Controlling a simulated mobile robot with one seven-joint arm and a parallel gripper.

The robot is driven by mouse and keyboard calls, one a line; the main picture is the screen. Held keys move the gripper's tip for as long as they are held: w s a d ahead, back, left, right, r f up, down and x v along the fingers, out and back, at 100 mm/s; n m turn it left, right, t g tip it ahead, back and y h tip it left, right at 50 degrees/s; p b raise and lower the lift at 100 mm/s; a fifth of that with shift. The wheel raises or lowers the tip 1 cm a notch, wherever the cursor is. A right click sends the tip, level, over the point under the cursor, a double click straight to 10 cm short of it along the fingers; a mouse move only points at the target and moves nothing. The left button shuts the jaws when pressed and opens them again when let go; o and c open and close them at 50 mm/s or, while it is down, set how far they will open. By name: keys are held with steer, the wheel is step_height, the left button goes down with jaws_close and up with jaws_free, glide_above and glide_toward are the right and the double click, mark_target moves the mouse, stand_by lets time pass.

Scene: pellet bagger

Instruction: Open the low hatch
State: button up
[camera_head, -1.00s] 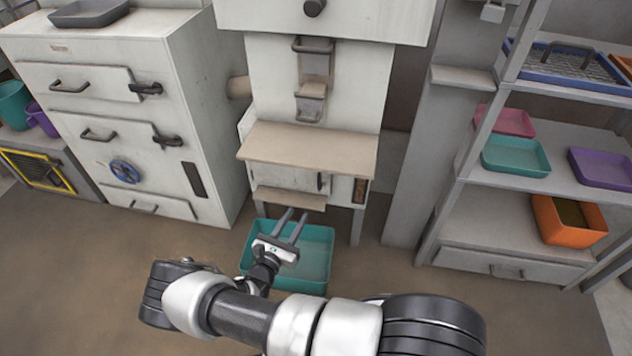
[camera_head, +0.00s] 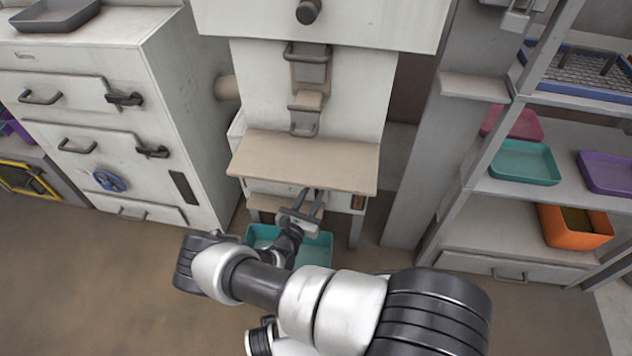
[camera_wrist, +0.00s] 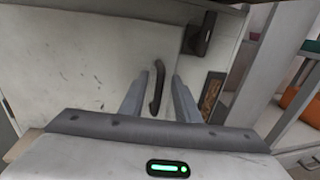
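The low hatch (camera_wrist: 90,75) is a scuffed pale panel that fills much of the wrist view. A dark, upright bar handle (camera_wrist: 157,90) is on it. In the head view only a strip of the hatch (camera_head: 272,187) shows under the bagger's beige ledge. My gripper (camera_head: 313,191) is at the hatch front, below the ledge's edge. In the wrist view my gripper (camera_wrist: 162,80) is open, with one finger on each side of the handle. I cannot tell whether the fingers touch it. A dark latch (camera_wrist: 200,35) sits right of the handle.
The beige ledge (camera_head: 305,160) juts out above my gripper. A teal bin (camera_head: 318,250) stands on the floor below it, partly hidden by my arm. A grey post (camera_head: 425,170) and a shelf rack stand to the right, a pale cabinet (camera_head: 190,110) to the left.

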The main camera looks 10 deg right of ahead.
steer(key=shift+w+d, duration=0.2)
jaws_close()
steer(key=shift+s+a, duration=0.1)
steer(key=shift+s, duration=0.05)
